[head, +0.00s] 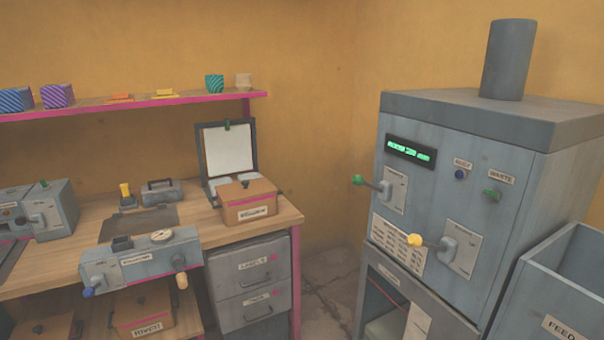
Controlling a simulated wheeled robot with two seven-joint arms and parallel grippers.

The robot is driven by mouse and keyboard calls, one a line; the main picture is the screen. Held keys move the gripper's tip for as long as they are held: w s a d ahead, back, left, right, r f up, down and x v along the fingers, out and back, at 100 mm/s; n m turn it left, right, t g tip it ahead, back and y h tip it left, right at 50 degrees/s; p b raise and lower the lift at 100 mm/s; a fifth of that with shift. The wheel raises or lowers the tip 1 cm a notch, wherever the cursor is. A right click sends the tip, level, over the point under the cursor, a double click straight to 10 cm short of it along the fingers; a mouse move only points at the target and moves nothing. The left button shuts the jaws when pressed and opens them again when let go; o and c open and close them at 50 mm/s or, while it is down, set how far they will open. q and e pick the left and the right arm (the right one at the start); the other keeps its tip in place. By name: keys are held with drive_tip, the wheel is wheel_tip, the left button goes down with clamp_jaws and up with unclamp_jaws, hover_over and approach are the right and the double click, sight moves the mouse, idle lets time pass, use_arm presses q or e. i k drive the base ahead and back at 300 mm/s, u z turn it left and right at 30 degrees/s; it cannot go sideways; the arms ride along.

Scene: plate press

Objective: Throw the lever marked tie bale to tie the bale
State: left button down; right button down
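The large grey machine (480,180) stands on the right. Its front has two levers on pale labelled plates. The upper lever has a green knob (357,180) that sticks out to the left. The lower lever has a yellow knob (414,240) that also sticks out to the left. The lettering on both plates is too small to read, so I cannot tell which one is marked tie bale. A dark display (410,150) with green text sits above the upper lever. Neither of my grippers is in view.
A feed bin (565,285) stands at the right edge. A wooden workbench (90,213) with devices and boxes is on the left. Open floor (325,290) lies between bench and machine.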

sight(357, 179)
drive_tip(key=u, duration=0.4)
drive_tip(key=i, duration=1.1)
drive_tip(key=z, duration=0.3)
